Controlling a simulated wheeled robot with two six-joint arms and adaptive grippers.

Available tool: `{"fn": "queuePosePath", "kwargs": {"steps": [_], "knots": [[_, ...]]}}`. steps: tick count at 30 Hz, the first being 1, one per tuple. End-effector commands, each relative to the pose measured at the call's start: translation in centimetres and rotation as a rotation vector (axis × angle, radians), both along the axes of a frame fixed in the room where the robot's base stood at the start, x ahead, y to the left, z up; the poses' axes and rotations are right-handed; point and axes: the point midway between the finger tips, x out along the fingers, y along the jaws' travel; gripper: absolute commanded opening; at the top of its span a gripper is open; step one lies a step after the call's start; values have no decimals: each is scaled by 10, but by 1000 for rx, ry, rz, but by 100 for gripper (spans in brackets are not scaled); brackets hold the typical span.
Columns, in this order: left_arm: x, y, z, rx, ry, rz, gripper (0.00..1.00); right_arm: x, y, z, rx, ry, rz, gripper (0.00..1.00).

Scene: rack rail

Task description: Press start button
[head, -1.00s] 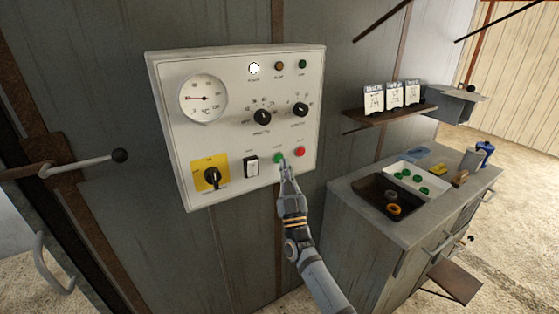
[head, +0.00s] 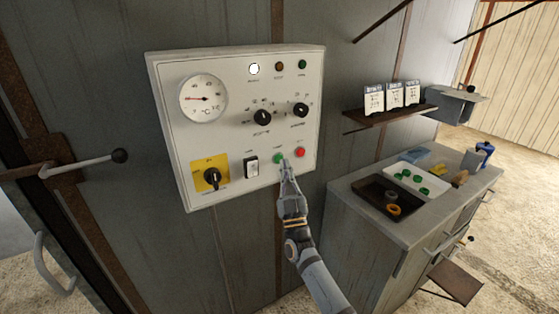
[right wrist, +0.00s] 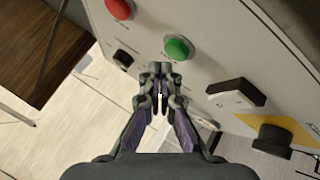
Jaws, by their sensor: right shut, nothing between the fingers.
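The green start button (head: 278,158) is on the lower part of the white control panel (head: 225,140). In the right wrist view the green button (right wrist: 177,48) stands out from the panel, just beyond my fingertips. My right gripper (head: 286,165) is shut and empty, right below the button in the head view. In the right wrist view its closed fingertips (right wrist: 160,72) point near the button, with a small gap showing between them in the picture. I cannot tell whether they touch. My left gripper is not in view.
The red button (head: 300,152) is right of the green one. A black-and-white rocker switch (head: 251,166) and a yellow-backed rotary switch (head: 211,174) are left of it. A grey cabinet (head: 350,207) with trays stands at the right. A door handle (head: 119,156) juts out at the left.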

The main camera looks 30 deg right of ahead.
Motion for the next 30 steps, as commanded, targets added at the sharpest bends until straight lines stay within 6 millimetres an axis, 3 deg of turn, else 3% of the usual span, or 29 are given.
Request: {"fn": "queuePosePath", "kwargs": {"steps": [30], "knots": [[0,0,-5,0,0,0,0,13,1,0,0,0,0,0]]}}
